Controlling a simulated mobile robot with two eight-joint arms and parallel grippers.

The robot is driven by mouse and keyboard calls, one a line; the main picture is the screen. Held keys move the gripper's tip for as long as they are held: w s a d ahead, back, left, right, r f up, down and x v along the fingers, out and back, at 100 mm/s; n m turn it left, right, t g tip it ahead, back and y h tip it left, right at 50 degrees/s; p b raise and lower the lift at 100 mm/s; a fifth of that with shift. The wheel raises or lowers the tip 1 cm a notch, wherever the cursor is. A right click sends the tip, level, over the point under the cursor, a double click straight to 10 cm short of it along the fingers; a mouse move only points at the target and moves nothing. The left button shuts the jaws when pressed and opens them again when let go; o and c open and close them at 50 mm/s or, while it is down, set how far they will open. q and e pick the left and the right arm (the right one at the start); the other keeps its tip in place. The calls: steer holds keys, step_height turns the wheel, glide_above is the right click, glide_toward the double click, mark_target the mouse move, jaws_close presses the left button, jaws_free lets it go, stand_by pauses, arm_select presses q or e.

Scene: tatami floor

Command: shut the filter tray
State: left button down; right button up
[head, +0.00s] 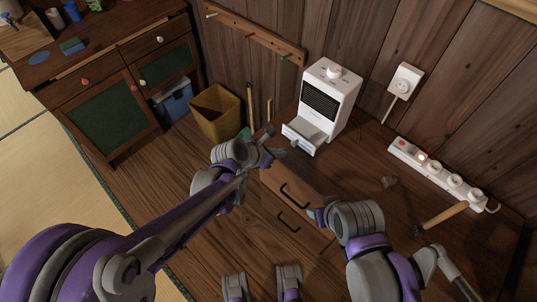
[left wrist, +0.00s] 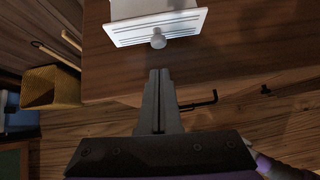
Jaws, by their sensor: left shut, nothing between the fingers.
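The white appliance (head: 332,92) stands on the wooden cabinet against the wall. Its filter tray (head: 301,136) juts out from the lower front, so it is open. In the left wrist view the tray's white front (left wrist: 180,26) has a round knob (left wrist: 158,40) and lies just beyond my fingertips. My left gripper (head: 280,147) is shut and empty, close in front of the tray; the left wrist view shows its fingertips (left wrist: 159,73) together with a small gap to the knob. My right arm shows at the lower right, but I cannot make out its gripper fingers.
A power strip (head: 440,174) and a hammer (head: 443,216) lie on the cabinet top to the right. A wall outlet (head: 404,81) is behind. Drawers with dark handles (head: 294,195) are below. A yellow bin (head: 216,113) stands on the floor to the left.

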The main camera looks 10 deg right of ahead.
mark_target(305, 131)
arm_select(q)
steer(key=shift+w+d+r, duration=0.1)
steer(key=shift+w+d, duration=0.35)
steer(key=shift+d, duration=0.2)
steer(key=shift+w+d, duration=0.4)
steer(key=shift+d, duration=0.2)
steer(key=w+d, duration=0.1)
steer(key=d, duration=0.1)
steer(key=w+d, duration=0.4)
steer(key=shift+d, duration=0.3)
steer(key=shift+a, duration=0.1)
